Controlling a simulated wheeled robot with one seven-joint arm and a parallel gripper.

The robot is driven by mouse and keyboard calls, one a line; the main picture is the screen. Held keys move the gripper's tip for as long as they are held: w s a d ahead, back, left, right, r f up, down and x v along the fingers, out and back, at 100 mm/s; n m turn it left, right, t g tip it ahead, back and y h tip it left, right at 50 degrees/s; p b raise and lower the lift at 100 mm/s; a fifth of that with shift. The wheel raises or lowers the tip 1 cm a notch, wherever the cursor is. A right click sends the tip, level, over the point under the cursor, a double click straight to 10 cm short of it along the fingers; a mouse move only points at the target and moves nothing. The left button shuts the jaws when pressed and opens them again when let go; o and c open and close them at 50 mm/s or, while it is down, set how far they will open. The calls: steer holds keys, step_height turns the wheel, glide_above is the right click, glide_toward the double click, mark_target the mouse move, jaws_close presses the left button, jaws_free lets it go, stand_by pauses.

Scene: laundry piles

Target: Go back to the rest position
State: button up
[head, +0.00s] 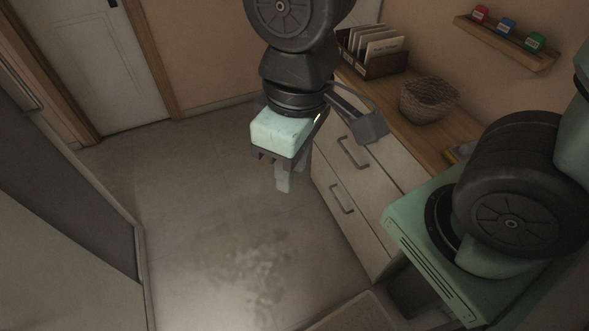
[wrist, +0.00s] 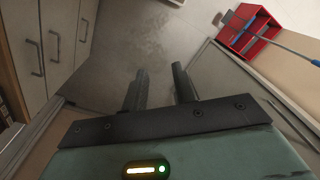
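My gripper (head: 283,178) hangs in mid-air near the middle of the head view, pointing down over the grey floor and left of the drawer cabinet. In the wrist view its two dark fingers (wrist: 160,88) stand apart with only floor between them. The gripper is open and empty.
A drawer cabinet (head: 356,190) with a wooden top stands at the right. It carries a woven basket (head: 428,104) and a card holder (head: 376,62). A wall shelf (head: 505,45) holds small coloured items. Middle floor is clear.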

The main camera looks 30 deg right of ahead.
steer(key=shift+s+a+n, duration=0.25)
steer(key=shift+s+n, duration=0.25)
steer(key=shift+s, duration=0.3)
steer(key=shift+f, duration=0.1)
steer(key=shift+f+b, duration=0.7)
steer(key=shift+b, duration=0.1)
